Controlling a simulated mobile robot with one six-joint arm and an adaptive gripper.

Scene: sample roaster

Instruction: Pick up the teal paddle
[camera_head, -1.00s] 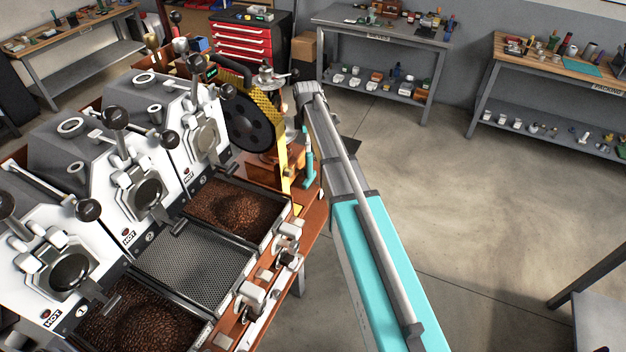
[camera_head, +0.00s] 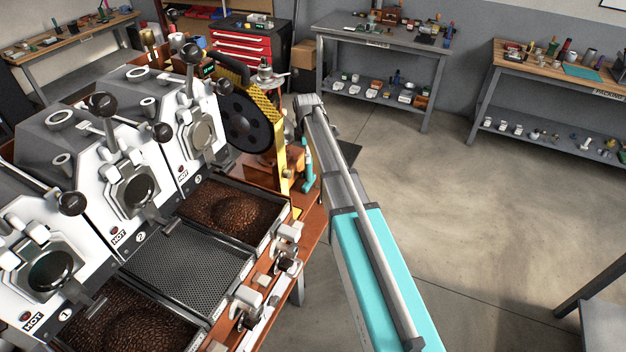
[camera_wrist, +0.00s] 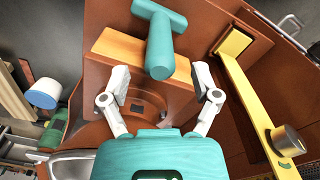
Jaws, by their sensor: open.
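The teal paddle (camera_wrist: 160,45) shows in the wrist view as a T shape, with its crossbar at the top and its stem pointing down toward my gripper. It is at a brown box with a pale wooden top edge (camera_wrist: 125,47). In the head view the teal paddle (camera_head: 308,163) stands near the bench's right end, beside a yellow bar. My gripper (camera_wrist: 160,82) is open and empty. Its fingers are on either side below the stem's end, apart from the paddle.
A yellow bar with a brass knob (camera_wrist: 286,140) lies right of my gripper. A blue-and-white cylinder (camera_wrist: 45,93) and a green item (camera_wrist: 55,130) are at the left. The roasters (camera_head: 125,185) and bean trays (camera_head: 225,212) fill the bench's left side. Open floor (camera_head: 450,200) lies right.

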